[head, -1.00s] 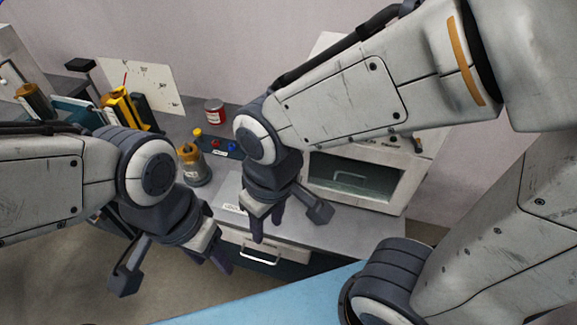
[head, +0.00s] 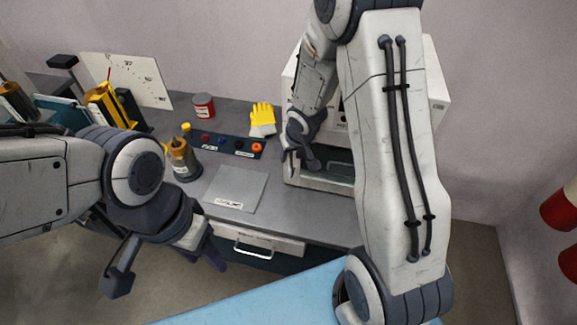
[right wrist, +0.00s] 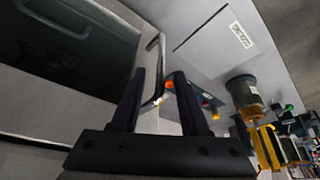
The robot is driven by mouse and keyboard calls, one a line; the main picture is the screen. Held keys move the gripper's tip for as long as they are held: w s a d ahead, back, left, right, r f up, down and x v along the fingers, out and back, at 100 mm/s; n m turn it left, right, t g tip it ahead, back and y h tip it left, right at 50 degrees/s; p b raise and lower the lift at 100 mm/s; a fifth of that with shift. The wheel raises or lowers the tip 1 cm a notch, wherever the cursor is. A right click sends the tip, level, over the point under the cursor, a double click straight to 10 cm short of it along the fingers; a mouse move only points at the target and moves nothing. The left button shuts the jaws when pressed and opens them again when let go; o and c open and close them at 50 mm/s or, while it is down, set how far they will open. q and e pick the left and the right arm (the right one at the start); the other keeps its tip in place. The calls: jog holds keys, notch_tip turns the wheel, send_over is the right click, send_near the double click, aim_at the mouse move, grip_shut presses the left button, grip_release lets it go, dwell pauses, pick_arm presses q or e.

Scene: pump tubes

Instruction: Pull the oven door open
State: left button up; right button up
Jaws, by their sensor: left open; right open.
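The white oven (head: 440,105) stands at the back right of the grey bench, mostly behind my right arm. Its door, with a dark window (head: 338,165), faces the front and looks shut. The dark window (right wrist: 70,60) also fills the left of the right wrist view. My right gripper (head: 300,160) is open at the left side of the door. In the right wrist view, the pale bar handle (right wrist: 154,65) shows between the fingers of the right gripper (right wrist: 160,85); contact cannot be told. My left gripper (head: 165,265) is open and empty at the lower left, away from the oven.
A grey panel with a label (head: 237,190) lies left of the oven. Behind it are a knob strip (head: 222,144), a yellow glove (head: 263,116) and a red can (head: 204,105). An amber bottle (head: 183,163) stands further left. A drawer handle (head: 254,250) sticks out below the bench.

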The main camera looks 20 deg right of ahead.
jog(key=b+x, duration=0.2)
jog(key=x, duration=0.2)
jog(key=shift+w+f, duration=0.1)
jog(key=shift+f, duration=0.3)
grip_shut()
jog(key=shift+w+r, duration=0.1)
dwell(1.0)
